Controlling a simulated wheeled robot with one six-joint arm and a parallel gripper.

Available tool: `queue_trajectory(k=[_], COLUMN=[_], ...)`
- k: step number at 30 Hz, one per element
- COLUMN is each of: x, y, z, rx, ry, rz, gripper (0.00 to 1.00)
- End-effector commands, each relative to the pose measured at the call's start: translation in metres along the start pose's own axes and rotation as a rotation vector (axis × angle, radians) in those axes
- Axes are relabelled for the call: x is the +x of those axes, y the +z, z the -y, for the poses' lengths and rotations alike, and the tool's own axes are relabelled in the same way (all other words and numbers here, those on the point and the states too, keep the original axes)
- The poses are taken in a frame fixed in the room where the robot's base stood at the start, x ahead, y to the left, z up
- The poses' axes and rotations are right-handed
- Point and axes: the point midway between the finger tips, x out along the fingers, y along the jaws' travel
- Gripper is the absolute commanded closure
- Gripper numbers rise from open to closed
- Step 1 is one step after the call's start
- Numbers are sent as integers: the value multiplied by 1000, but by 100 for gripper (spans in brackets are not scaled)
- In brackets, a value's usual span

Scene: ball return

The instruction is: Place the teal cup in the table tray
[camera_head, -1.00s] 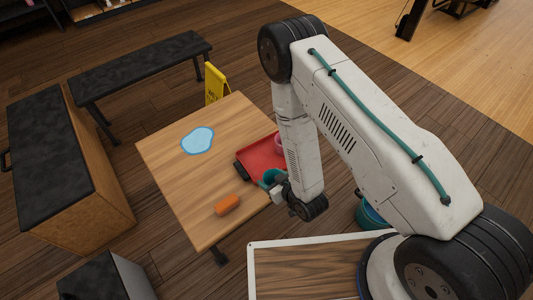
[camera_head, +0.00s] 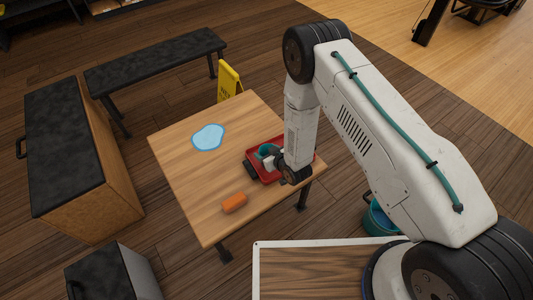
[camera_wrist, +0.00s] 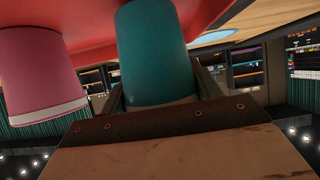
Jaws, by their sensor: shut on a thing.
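The teal cup (camera_head: 266,151) shows at the red table tray (camera_head: 267,179) on the wooden table. In the wrist view, which looks upside down, the teal cup (camera_wrist: 156,55) sits between the jaws of my gripper (camera_wrist: 158,95). Its base end meets or nearly meets the red tray surface (camera_wrist: 85,18); I cannot tell whether it touches. My gripper (camera_head: 268,162) is shut on the cup over the tray, and my arm hides part of the tray. A pink cup (camera_wrist: 38,70) stands in the tray beside the teal cup; it is hidden in the head view.
An orange object (camera_head: 235,203) and a flat light-blue patch (camera_head: 208,137) lie on the table (camera_head: 190,185). A yellow sign (camera_head: 229,82) stands behind the table. A black bench (camera_head: 155,60) and a black-topped cabinet (camera_head: 70,135) are left. A teal bucket (camera_head: 379,220) is right.

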Motion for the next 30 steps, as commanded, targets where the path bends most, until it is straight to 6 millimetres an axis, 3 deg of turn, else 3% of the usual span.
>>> queue_trajectory(k=[12,13,15,26,30], x=[6,6,6,3,-16], y=[10,10,10,6,8], z=[0,0,0,0,0], rx=[-1,-1,-1,0,0], ry=[0,0,0,0,1], rz=[-2,-2,-2,-2,1], gripper=[65,34,15,15,15])
